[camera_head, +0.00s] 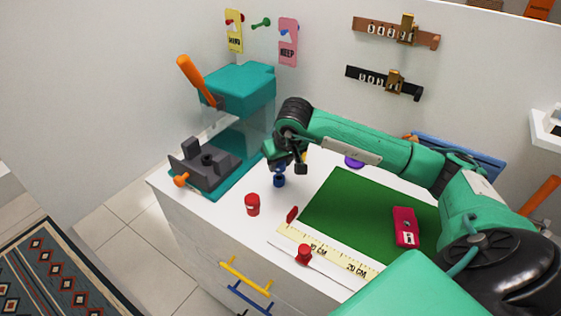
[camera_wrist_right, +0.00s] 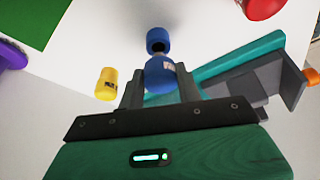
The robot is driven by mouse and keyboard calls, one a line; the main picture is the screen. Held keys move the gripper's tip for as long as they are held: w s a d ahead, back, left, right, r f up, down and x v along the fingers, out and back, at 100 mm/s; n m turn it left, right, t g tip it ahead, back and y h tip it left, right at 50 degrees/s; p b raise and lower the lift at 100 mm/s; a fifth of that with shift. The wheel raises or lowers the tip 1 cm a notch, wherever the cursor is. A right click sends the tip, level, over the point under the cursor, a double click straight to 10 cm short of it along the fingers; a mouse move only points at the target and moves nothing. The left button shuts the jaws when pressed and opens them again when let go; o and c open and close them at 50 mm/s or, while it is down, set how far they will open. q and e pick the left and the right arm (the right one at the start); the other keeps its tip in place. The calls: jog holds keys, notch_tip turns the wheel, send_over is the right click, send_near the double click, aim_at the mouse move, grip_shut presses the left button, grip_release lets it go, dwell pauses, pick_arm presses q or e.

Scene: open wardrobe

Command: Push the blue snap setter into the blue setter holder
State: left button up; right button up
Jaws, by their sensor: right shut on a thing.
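My right gripper (camera_head: 288,160) hangs over the white top, left of the green mat. In the wrist view, its two fingers (camera_wrist_right: 160,92) are shut on the blue snap setter (camera_wrist_right: 161,77). The blue setter holder (camera_wrist_right: 157,38) is a short blue cylinder with a dark opening, just beyond the setter. A short grey shank shows between the two; I cannot tell how far it reaches into the opening. In the head view, the holder (camera_head: 279,181) stands on the white top just below the gripper, and the setter is mostly hidden by the fingers. My left gripper is not in view.
A red cylinder (camera_head: 252,204) stands to the front left. A yellow cylinder (camera_wrist_right: 106,84) is close beside the gripper. A teal press (camera_head: 238,88) with a grey base stands at the left. A green mat (camera_head: 350,205) and ruler (camera_head: 320,250) lie to the right.

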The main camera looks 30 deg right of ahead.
jog(key=shift+b, duration=0.5)
dwell(0.8)
jog(key=shift+d, duration=0.1)
dwell(0.4)
jog(key=shift+s+f, duration=0.1)
jog(key=shift+d+f+b, duration=0.1)
jog(key=shift+d+b, duration=0.05)
jog(key=shift+b, duration=0.3)
